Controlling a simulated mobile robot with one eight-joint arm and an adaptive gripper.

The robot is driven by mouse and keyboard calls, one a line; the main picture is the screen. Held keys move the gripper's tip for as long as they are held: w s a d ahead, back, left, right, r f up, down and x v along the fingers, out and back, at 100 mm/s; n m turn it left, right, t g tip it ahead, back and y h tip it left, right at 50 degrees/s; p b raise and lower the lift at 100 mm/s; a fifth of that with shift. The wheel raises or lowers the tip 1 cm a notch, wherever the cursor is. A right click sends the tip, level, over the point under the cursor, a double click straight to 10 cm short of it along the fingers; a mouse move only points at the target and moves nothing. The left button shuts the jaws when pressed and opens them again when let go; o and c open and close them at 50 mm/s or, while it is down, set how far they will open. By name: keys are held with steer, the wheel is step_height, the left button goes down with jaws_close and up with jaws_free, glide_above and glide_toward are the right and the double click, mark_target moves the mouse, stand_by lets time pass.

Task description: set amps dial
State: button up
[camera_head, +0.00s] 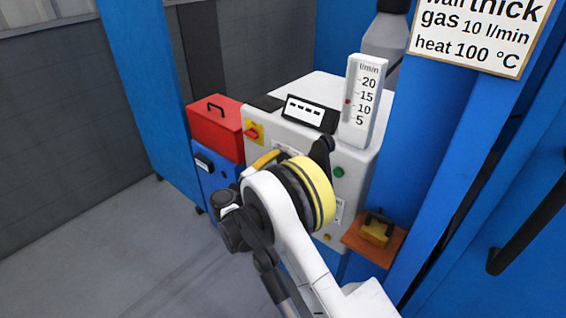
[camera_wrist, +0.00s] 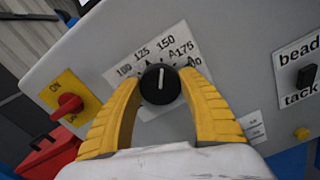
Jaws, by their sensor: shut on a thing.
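The amps dial (camera_wrist: 160,84) is a round black knob with a white pointer line on the white machine panel. In the wrist view its pointer stands nearly straight up, close to the 150 mark. The scale label (camera_wrist: 140,62) reads 125, 150 and 175; its end numbers are less clear or partly covered. My gripper (camera_wrist: 160,90) is shut on the dial, with one yellow finger on each side. In the head view my arm hides the dial, and only a bit of a yellow finger (camera_head: 265,160) shows.
Left of the dial is a red switch (camera_wrist: 69,105) on a yellow plate; right is a bead/tack switch (camera_wrist: 306,76). In the head view a flow gauge (camera_head: 362,102) and a small display (camera_head: 311,112) stand on top. A red toolbox (camera_head: 216,127) is at the left.

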steer(key=shift+m, duration=3.3)
steer(key=o, duration=1.2)
steer(key=v, duration=1.2)
